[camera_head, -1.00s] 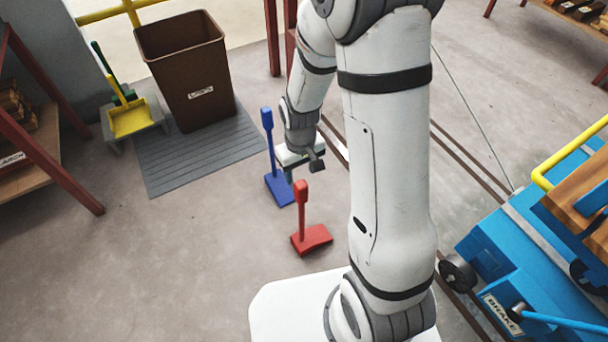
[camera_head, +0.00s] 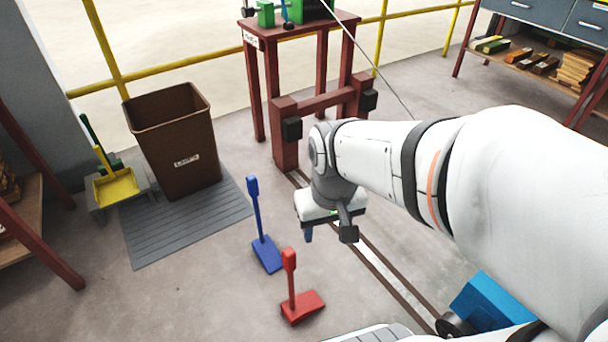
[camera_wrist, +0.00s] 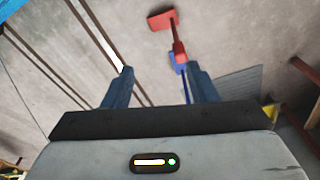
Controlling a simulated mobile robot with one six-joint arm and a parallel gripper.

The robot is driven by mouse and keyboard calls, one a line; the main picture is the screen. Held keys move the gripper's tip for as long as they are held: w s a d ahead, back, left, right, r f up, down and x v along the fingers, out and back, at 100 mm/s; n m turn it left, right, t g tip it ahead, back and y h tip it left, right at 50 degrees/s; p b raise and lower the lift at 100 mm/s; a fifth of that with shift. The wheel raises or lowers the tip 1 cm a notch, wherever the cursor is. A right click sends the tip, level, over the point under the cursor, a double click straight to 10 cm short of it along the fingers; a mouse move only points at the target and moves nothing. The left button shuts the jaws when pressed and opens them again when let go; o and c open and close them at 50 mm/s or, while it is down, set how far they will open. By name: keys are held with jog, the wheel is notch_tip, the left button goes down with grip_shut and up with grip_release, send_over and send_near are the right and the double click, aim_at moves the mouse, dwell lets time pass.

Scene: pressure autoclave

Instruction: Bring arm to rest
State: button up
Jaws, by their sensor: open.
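My gripper (camera_head: 328,236) hangs at the end of my white arm, above the floor and the rails, to the right of a blue long-handled tool (camera_head: 262,245). In the wrist view its two blue fingers (camera_wrist: 160,82) are spread apart with nothing held between them. A red long-handled tool (camera_head: 300,302) stands on the floor nearer to me. Both tools also show beyond the fingers in the wrist view, the red one (camera_wrist: 163,20) partly overlapping the blue one (camera_wrist: 179,60).
A brown bin (camera_head: 178,140) stands on a grey slatted mat (camera_head: 150,235) at left, beside a yellow dustpan (camera_head: 115,188). A red-brown stand (camera_head: 300,35) is behind the gripper. A blue cart (camera_head: 487,305) is partly hidden under my arm. Yellow railing (camera_head: 240,48) runs behind.

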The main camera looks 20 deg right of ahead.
jog(key=shift+s+r, duration=0.1)
jog(key=shift+r, duration=0.05)
notch_tip(320, 180, up, 53)
jog(key=w+d+n+t+h+p, duration=0.1)
jog(key=w+d+n+t+p, duration=0.4)
jog(key=p, duration=4.4)
jog(key=s+a+m+g+y+b, duration=0.1)
jog(key=s+a+m+g+b, duration=0.1)
jog(key=s+a+m, duration=0.3)
jog(key=shift+s+f, duration=0.25)
jog(key=shift+s, duration=0.6)
